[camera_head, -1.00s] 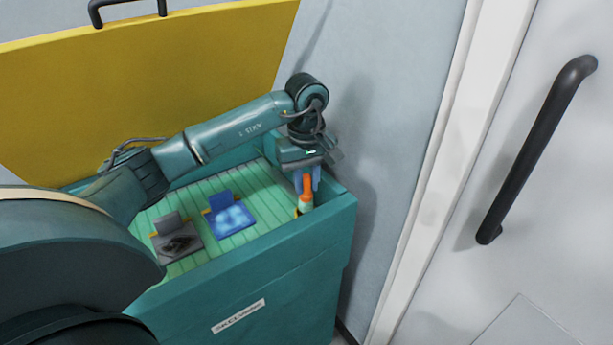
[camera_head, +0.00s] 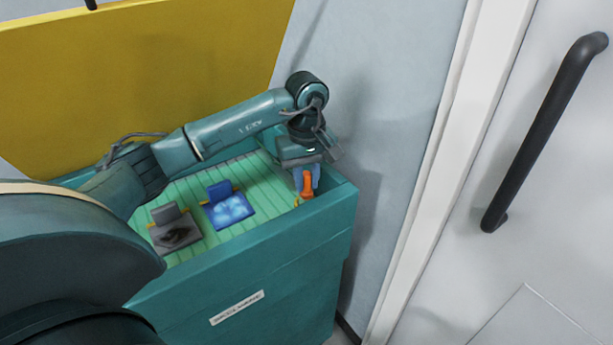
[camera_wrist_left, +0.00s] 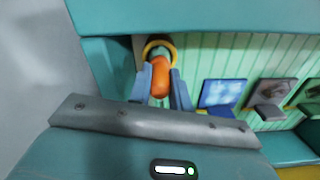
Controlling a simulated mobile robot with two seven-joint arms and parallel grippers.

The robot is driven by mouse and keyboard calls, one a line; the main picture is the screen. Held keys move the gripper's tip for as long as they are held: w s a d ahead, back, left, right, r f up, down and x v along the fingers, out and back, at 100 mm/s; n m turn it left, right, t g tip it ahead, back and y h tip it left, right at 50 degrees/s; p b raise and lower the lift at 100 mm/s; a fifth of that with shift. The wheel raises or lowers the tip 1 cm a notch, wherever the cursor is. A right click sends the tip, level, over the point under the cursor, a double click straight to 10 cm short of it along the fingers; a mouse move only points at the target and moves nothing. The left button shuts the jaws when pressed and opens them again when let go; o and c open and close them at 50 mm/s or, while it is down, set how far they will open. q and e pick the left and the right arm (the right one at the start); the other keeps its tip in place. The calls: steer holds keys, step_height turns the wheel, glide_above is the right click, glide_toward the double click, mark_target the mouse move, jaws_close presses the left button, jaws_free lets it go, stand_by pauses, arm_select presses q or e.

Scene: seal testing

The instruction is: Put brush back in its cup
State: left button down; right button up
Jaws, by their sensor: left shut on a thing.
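The brush has an orange handle (camera_head: 307,185), which stands about upright at the right end of the green box. My left gripper (camera_head: 307,178) is shut on this handle from above. In the left wrist view the handle (camera_wrist_left: 160,76) sits between the two blue-grey fingers (camera_wrist_left: 161,90). The cup shows as a yellow ring (camera_wrist_left: 158,42) at the brush's far end, and as a small yellow piece (camera_head: 297,203) in the head view. The brush's lower end appears to be inside the ring; its tip is hidden. My right gripper is not in view.
The box has a ribbed green floor (camera_head: 255,182) and a teal front wall (camera_head: 250,262). A blue pad (camera_head: 230,209) and a grey pad (camera_head: 176,236) lie to the left. A yellow lid (camera_head: 150,80) stands behind. A grey wall is close on the right.

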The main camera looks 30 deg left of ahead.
arm_select(q)
steer(key=shift+f+b, duration=0.55)
steer(key=shift+f, duration=0.35)
steer(key=shift+f+b, duration=0.5)
steer(key=shift+f, duration=0.1)
steer(key=c, duration=1.2)
jaws_free()
